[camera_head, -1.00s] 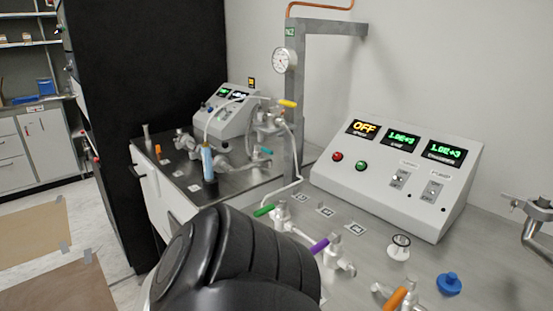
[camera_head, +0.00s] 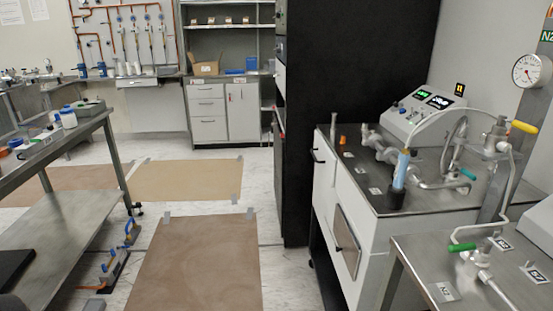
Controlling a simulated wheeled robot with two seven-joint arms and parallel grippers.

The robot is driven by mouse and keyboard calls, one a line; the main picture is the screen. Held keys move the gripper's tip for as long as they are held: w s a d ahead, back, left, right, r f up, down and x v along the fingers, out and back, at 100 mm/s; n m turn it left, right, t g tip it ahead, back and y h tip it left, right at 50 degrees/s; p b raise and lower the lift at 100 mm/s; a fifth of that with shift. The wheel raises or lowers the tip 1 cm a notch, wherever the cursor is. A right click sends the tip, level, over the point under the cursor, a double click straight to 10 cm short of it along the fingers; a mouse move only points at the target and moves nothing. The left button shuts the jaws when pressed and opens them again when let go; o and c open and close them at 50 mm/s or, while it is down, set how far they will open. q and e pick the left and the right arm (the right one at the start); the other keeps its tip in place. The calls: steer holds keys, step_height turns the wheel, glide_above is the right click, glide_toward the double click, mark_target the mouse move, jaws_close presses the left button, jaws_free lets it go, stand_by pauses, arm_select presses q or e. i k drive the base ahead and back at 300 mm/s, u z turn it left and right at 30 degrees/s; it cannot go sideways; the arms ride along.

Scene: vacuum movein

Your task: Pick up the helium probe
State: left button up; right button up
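A light-blue cylinder (camera_head: 402,168), likely the helium probe, stands upright in a black holder (camera_head: 396,198) near the front edge of the steel-topped bench (camera_head: 420,203) at right. A thin pale tube (camera_head: 440,104) arches over the equipment close behind it; I cannot tell whether it joins the cylinder. Neither of my grippers is in view.
A nearer bench (camera_head: 410,262) with green-handled valve piping (camera_head: 478,262) is at lower right. A tall black cabinet (camera_head: 350,70) stands behind. A steel table (camera_head: 65,150) is at left. Floor with brown mats (camera_head: 195,262) is open between. A blue-handled item (camera_head: 115,262) lies beside the left table.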

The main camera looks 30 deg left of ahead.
mark_target(403, 159)
steer(key=u, duration=1.15)
steer(key=i, duration=0.45)
